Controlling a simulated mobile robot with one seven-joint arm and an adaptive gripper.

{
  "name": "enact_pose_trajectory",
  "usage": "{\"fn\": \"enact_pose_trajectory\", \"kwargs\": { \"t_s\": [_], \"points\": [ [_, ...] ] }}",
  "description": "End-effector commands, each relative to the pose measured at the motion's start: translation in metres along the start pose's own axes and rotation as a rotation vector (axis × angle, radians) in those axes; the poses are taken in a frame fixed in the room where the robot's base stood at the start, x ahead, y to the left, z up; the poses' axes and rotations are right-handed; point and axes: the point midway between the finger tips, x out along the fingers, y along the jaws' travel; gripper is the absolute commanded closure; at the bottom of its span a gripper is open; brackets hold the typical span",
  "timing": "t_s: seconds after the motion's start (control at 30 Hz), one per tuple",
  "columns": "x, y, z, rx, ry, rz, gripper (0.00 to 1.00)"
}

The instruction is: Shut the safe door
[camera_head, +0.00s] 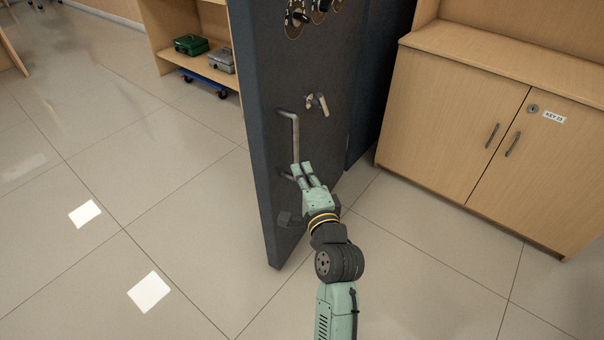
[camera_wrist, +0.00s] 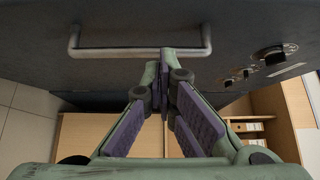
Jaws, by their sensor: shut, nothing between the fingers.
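The safe door (camera_head: 262,150) is a thick dark blue-grey slab standing open in the middle of the head view. A grey metal bar handle (camera_head: 296,132) is mounted upright on its face. My gripper (camera_head: 302,166) is shut and empty at the lower end of this handle, close to the door face. In the wrist view, the door (camera_wrist: 200,22) fills the top, and the handle (camera_wrist: 110,52) runs across it. My fingertips (camera_wrist: 166,52) overlap the bar right of its middle; I cannot tell whether they touch it. The safe's inside is hidden.
A small lever (camera_head: 318,104) and round dials (camera_head: 295,18) sit on the door. A wooden cabinet (camera_head: 450,130) stands to the right. Behind the door is a shelf (camera_head: 215,70) with a green box (camera_head: 191,45) and a grey box (camera_head: 221,60). The tiled floor (camera_head: 110,170) at left is clear.

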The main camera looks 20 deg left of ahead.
Motion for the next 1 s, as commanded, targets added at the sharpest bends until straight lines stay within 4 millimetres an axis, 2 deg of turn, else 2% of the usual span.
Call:
{"fn": "enact_pose_trajectory", "kwargs": {
  "t_s": [0.03, 0.2, 0.3, 0.4, 0.63, 1.0],
  "points": [
    [0.013, -0.004, 0.001, 0.000, -0.003, -0.003, 1.00],
    [0.050, -0.004, 0.001, 0.000, -0.002, -0.002, 1.00],
    [0.070, -0.003, 0.001, 0.000, -0.002, -0.002, 1.00],
    [0.080, -0.003, 0.015, -0.002, -0.003, -0.001, 1.00],
    [0.092, -0.001, 0.028, -0.002, -0.001, 0.000, 1.00],
    [0.094, -0.001, 0.029, -0.002, 0.000, -0.001, 1.00]
  ]
}}
